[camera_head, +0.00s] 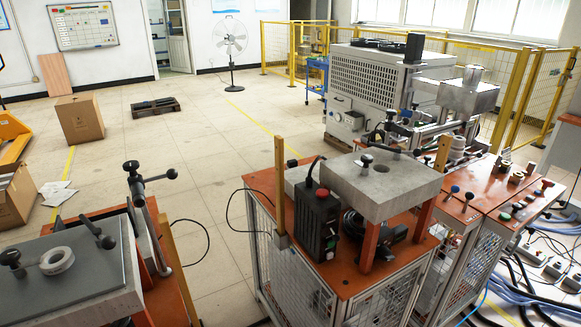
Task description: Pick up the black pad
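Neither of my grippers shows in the head view. I cannot tell for certain which thing is the black pad. A dark grey flat plate (88,268) lies on the block-topped stand at the lower left, with a pale ring (57,261) and black clamp handles on it. A black round part (372,226) sits under the grey slab (380,184) on the middle bench, partly hidden by the slab. A black box-shaped unit (318,222) stands upright beside that slab.
The orange-topped bench (349,272) has a thin upright post (280,190). Black lever handles (147,176) rise at the left stand. A large grey machine (375,85) stands behind. Cables (540,262) lie on the floor at right. Open floor (200,150) lies at centre left.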

